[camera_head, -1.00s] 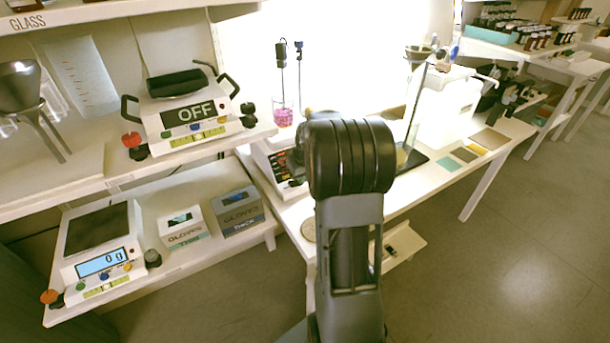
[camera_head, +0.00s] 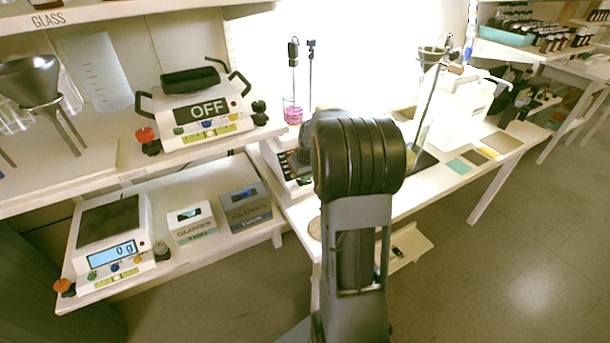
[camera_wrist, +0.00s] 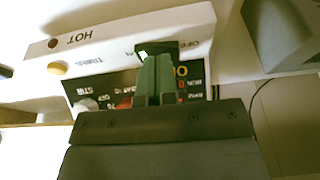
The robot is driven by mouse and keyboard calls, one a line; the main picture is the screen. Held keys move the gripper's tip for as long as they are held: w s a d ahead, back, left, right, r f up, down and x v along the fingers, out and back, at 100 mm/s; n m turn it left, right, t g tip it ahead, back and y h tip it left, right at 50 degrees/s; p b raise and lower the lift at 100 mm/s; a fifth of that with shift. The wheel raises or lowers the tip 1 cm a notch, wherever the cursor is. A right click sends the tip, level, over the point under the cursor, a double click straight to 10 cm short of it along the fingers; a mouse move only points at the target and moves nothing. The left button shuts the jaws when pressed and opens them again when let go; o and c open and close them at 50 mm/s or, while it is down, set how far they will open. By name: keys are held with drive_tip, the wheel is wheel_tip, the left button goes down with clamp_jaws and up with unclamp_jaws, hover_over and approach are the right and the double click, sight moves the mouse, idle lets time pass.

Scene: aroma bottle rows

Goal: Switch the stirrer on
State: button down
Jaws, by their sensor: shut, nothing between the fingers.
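The stirrer (camera_head: 273,163) is a white device with a dark control panel on the bench, partly hidden behind my arm in the head view. In the wrist view its white housing (camera_wrist: 120,42) fills much of the upper half, with lettering upside down or sideways. Its dark panel (camera_wrist: 197,84) carries small labels, partly covered by my fingers. My gripper (camera_wrist: 157,48) is shut and empty, with its fingertips over the panel's edge. I cannot tell whether they touch it. The gripper is hidden behind my arm in the head view.
A device reading OFF (camera_head: 208,112) stands on the left shelf. Below it are a balance (camera_head: 110,232) reading 0 g and two glove boxes (camera_head: 246,206). A beaker with pink liquid (camera_head: 293,114) stands behind the stirrer. Coloured mats (camera_head: 480,156) lie on the right bench.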

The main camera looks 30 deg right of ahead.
drive_tip(key=r+p, duration=0.2)
drive_tip(key=r, duration=0.1)
drive_tip(key=r+p, duration=0.1)
drive_tip(key=shift+d+r, duration=0.25)
drive_tip(key=shift+r, duration=0.05)
drive_tip(key=s+d+r, duration=0.2)
drive_tip(key=s+r, duration=0.1)
drive_tip(key=r, duration=0.5)
drive_tip(key=shift+r+p, duration=0.3)
